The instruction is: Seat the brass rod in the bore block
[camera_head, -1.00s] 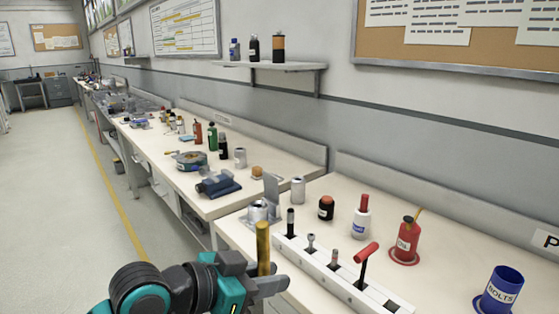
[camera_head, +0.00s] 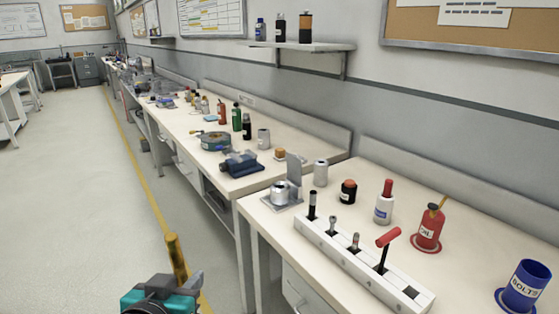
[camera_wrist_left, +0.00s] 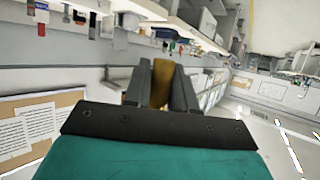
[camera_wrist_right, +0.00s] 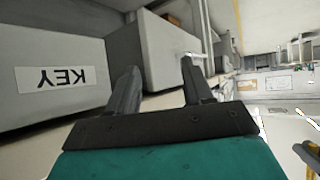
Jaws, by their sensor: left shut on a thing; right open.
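The brass rod (camera_head: 176,259) stands up from my left gripper (camera_head: 180,284), leaning a little left, in front of the floor and left of the near bench. In the left wrist view the rod (camera_wrist_left: 161,82) is between the two fingers, which are shut on it. A round silver block (camera_head: 280,192) on a flat plate with an upright bracket stands at the near bench's left corner; it looks like the bore block, but its bore cannot be made out. It is apart from the rod, up and to the right. My right gripper (camera_wrist_right: 157,78) is open and empty, in its wrist view only.
A white rack (camera_head: 345,258) of tools, with a red T-handle (camera_head: 388,237), lies along the near bench's front. The aisle floor (camera_head: 80,190) is clear.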

